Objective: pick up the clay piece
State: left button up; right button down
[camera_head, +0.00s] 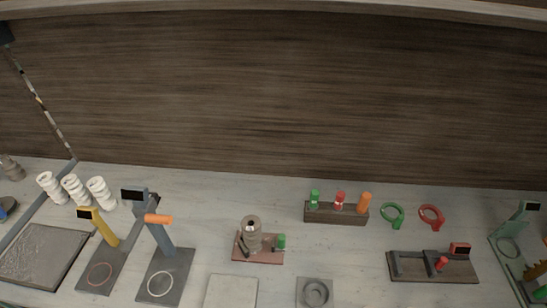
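I cannot tell for sure which thing is the clay piece. A grey-brown rounded lump (251,228) stands on a small reddish base (270,257) near the middle of the worktop, with a green knob (281,241) at its right. A grey square block with a round recess (315,291) lies at the front edge of the view, partly cut off. Neither of my grippers shows in the head view.
Two stands with displays, one yellow (104,229) and one blue-grey (161,238), are left of centre. White coiled pieces (75,189) and a dark tray (44,254) are at the left. A peg rack (336,213), rings (392,215) and a dark fixture (432,267) are at the right.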

aim_at(251, 224)
jog(key=i+u, duration=0.35)
jog(key=i+l+u, duration=0.15)
jog(key=u, duration=0.2)
jog(key=i+l+u, duration=0.3)
jog(key=j, duration=0.1)
